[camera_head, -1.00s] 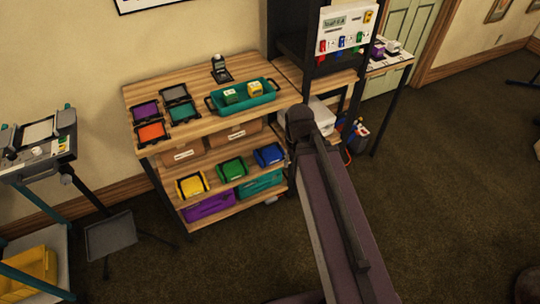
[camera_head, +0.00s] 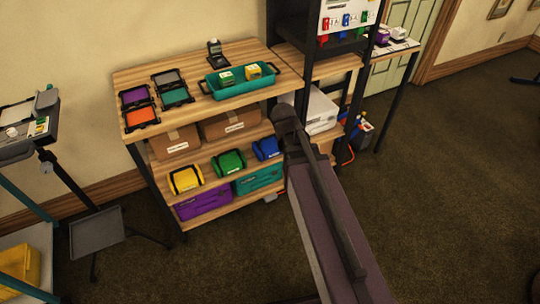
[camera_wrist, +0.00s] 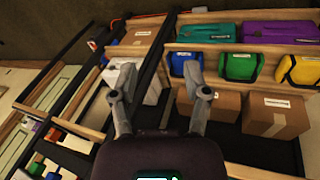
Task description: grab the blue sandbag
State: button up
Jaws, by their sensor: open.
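The blue sandbag (camera_head: 266,149) sits on the middle shelf of a wooden unit, at the right end of a row with a green sandbag (camera_head: 229,162) and a yellow sandbag (camera_head: 185,179). In the wrist view the blue sandbag (camera_wrist: 187,66) is at the left of the row, just beyond the right fingertip in the picture, partly covered by it. My gripper (camera_wrist: 159,77) is open with nothing between its fingers, apart from the sandbag in depth as far as I can tell. In the head view my arm hides the gripper.
Purple (camera_head: 203,201) and teal (camera_head: 258,179) bins stand below the sandbags; cardboard boxes (camera_head: 175,143) are above. The wooden top (camera_head: 150,78) carries a teal tray (camera_head: 205,87) and small frames. A dark rack (camera_head: 272,22) stands right of the unit. The floor in front is clear.

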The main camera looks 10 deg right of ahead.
jog(key=w+f+n+t+h+b, duration=0.5)
jog(key=w+f+b, duration=1.15)
jog(key=b, duration=0.65)
jog(key=w+a+f+n+t+b, duration=0.7)
jog(key=f+b, duration=0.6)
jog(key=b, duration=0.7)
jog(key=w+a, duration=0.2)
jog(key=w, duration=0.1)
jog(key=shift+a, duration=0.2)
jog(key=shift+w+f, duration=0.1)
jog(key=shift+w, duration=0.05)
jog(key=b, duration=0.1)
send_over(266, 150)
jog(key=shift+s+a+f, duration=0.45)
jog(key=shift+f, duration=0.1)
jog(key=shift+w+d, duration=0.4)
jog(key=shift+w, duration=0.1)
